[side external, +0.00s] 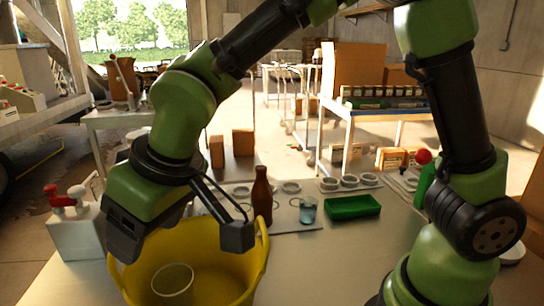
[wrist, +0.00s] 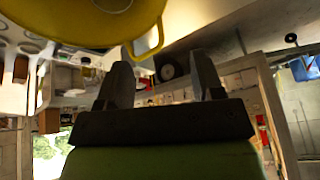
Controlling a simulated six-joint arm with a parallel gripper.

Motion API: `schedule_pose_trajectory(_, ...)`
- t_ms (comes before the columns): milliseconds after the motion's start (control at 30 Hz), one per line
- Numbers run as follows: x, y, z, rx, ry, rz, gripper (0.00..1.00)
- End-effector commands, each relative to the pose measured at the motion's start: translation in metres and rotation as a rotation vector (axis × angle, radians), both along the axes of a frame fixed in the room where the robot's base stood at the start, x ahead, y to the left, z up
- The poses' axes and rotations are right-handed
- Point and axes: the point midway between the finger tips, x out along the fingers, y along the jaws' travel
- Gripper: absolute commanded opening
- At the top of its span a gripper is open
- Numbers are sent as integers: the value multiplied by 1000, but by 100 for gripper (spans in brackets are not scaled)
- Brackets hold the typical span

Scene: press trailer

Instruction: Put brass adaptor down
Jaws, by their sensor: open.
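My gripper (side external: 180,240) is open, with its two dark fingers spread above the yellow tub (side external: 257,262). In the wrist view my gripper (wrist: 161,68) shows nothing held between its fingers. A round, cup-like piece with a pale rim (side external: 173,284) sits inside the tub, below my gripper and apart from it. Its colour blends with the tub, so I cannot tell for sure that it is the brass adaptor. The tub (wrist: 150,30) also shows at the top left of the wrist view. A small brownish-gold shape (wrist: 21,68) at the left there is unclear.
A brown bottle (side external: 262,197) stands just behind the tub. A blue cup (side external: 308,210) and a green tray (side external: 352,207) are to its right. A white can with a red top (side external: 75,228) is at the left.

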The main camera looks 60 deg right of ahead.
Motion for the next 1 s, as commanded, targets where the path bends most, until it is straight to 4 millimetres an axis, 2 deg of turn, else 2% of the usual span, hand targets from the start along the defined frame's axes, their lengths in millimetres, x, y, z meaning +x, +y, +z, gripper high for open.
schedule_pose_trajectory(33, -5, -28, 23, 28, -12, -71, 61)
schedule_pose_trajectory(200, -44, -102, 69, 110, -26, -270, 61)
schedule_pose_trajectory(300, -77, -134, 84, 162, -43, -375, 61)
schedule_pose_trajectory(400, -109, -155, 89, 212, -60, -461, 61)
schedule_pose_trajectory(500, -134, -166, 89, 250, -78, -524, 61)
schedule_pose_trajectory(633, -153, -172, 85, 282, -91, -569, 64)
schedule_pose_trajectory(667, -156, -172, 85, 285, -94, -574, 66)
schedule_pose_trajectory(1000, -160, -173, 83, 292, -96, -582, 66)
